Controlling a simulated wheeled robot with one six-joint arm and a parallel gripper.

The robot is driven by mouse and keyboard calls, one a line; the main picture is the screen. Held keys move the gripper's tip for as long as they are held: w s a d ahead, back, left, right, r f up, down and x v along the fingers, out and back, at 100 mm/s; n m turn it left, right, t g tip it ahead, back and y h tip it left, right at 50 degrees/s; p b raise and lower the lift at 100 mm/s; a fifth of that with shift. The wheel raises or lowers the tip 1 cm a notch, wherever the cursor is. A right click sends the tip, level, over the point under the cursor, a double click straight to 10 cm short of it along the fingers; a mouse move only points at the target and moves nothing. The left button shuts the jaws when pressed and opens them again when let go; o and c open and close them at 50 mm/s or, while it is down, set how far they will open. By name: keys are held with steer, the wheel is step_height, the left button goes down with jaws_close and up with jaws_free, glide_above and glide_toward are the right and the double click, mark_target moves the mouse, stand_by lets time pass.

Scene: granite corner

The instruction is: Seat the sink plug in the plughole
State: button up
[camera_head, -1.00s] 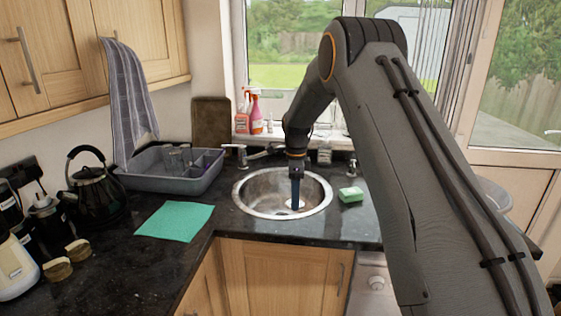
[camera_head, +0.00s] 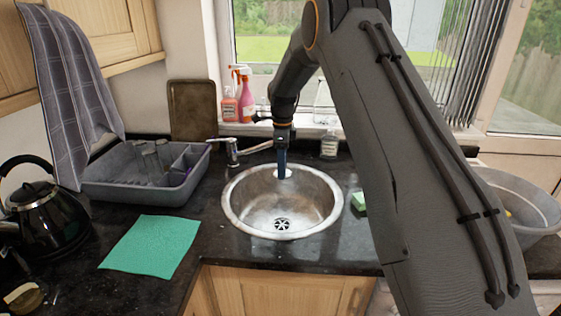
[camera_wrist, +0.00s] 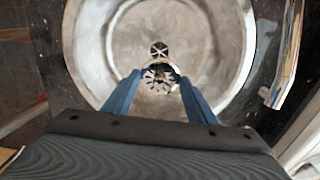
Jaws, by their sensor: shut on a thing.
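The round metal sink bowl (camera_head: 240,212) is set in the dark worktop. The plughole (camera_head: 282,223) is a dark slotted ring in its floor, uncovered; it also shows in the wrist view (camera_wrist: 158,48). My gripper (camera_head: 283,172) points down over the back part of the bowl, with blue fingers. In the wrist view my gripper (camera_wrist: 160,80) is shut on the sink plug (camera_wrist: 160,73), a small, pale, patterned disc partly hidden between the fingertips. The plug shows as a pale spot at the fingertips in the head view (camera_head: 287,174). It is apart from the plughole.
The tap (camera_head: 233,150) stands behind the bowl to the left. A green sponge (camera_head: 358,201) is right of the bowl, partly behind my arm. A teal cloth (camera_head: 150,246), grey dish rack (camera_head: 125,190) and black kettle (camera_head: 45,210) are on the left. A grey tub (camera_head: 525,205) is at right.

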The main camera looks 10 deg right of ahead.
step_height(320, 180, down, 11)
steer(key=b, duration=0.3)
steer(key=shift+r, duration=0.2)
stand_by(0.3)
steer(key=o, duration=1.1)
steer(key=shift+r+p, duration=0.95)
steer(key=shift+r, duration=2.55)
steer(key=shift+s, duration=0.1)
